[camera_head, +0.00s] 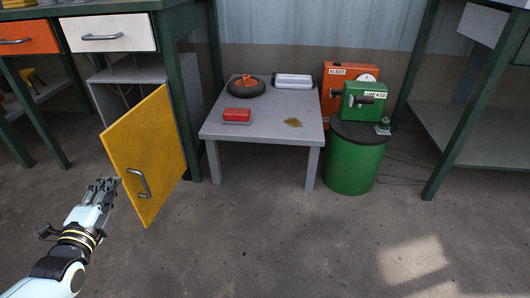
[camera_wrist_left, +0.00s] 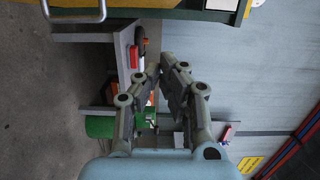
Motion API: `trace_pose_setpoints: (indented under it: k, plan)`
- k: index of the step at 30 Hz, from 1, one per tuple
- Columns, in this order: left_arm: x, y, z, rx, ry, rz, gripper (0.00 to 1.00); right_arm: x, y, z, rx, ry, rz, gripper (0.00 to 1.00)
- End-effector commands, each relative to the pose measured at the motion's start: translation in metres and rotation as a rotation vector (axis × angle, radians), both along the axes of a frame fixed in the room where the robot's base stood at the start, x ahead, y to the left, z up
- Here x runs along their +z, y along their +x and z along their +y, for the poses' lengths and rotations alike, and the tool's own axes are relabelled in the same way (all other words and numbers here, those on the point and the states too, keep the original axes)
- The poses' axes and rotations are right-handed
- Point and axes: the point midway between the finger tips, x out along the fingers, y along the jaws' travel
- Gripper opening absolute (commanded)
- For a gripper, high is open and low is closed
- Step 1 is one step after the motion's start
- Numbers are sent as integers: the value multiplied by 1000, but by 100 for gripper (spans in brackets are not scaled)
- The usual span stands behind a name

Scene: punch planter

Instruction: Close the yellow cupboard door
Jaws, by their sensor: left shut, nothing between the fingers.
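The yellow cupboard door (camera_head: 150,145) stands open in the head view, swung out from the grey cupboard (camera_head: 125,73) under the workbench. Its metal handle (camera_head: 138,183) is near the free edge, on the face I see. My left gripper (camera_head: 106,182) is shut and empty, just left of the door's free edge. I cannot tell if it touches the door. In the left wrist view, the left gripper (camera_wrist_left: 165,68) shows its fingers together, with the handle (camera_wrist_left: 75,14) at the top left and a strip of the yellow door (camera_wrist_left: 135,3) along the top. My right gripper is not in view.
A low grey table (camera_head: 260,132) with a red block, a wheel and a metal tray stands right of the door. Beside it is a green drum (camera_head: 352,165) with a grease machine (camera_head: 362,102). A green workbench leg (camera_head: 178,100) rises beside the door. The front floor is clear.

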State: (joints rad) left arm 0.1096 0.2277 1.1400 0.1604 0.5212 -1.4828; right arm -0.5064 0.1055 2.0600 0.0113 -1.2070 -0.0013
Motion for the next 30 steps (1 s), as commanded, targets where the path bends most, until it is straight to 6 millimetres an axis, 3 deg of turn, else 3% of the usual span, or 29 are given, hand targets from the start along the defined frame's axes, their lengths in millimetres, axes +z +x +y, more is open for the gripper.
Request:
trace_pose_setpoints:
  k: [3,8,21,24,30]
  plan:
    - [-6,7,2,0,2,-6,0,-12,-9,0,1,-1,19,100]
    - [-6,21,2,0,1,-9,0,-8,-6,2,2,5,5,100]
    - [-11,110,7,0,1,-4,0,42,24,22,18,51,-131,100]
    - [-11,111,29,0,6,-3,0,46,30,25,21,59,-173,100]
    - [-6,114,43,0,1,-6,0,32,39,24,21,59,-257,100]
